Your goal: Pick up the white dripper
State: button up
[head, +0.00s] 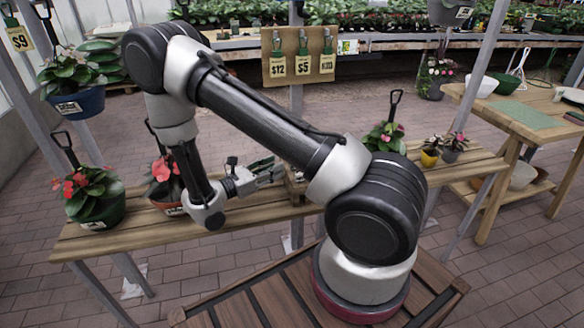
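My gripper (273,172) is over the middle of the wooden bench, pointing right, left of my arm's base. It is small here, and I cannot tell whether its fingers are apart or hold anything. I cannot make out a white dripper for certain. A white bowl-like object (482,87) stands on the wooden table at the right, far from my gripper. Another pale object (572,95) is at that table's right edge, cut off by the frame. My arm hides part of the bench.
The wooden bench (150,234) carries red-flowered pots (98,206) at left and small pots (430,158) at right. A hanging blue pot (80,103) is at upper left. A tag board (299,68) hangs behind my arm. The wooden table (500,112) at right holds a green mat (524,114).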

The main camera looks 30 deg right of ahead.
jog(key=d, duration=0.2)
jog(key=d+f, duration=0.1)
jog(key=d, duration=0.4)
jog(key=shift+w+d+f, duration=0.3)
jog(key=shift+w, duration=0.1)
jog(key=c, duration=0.7)
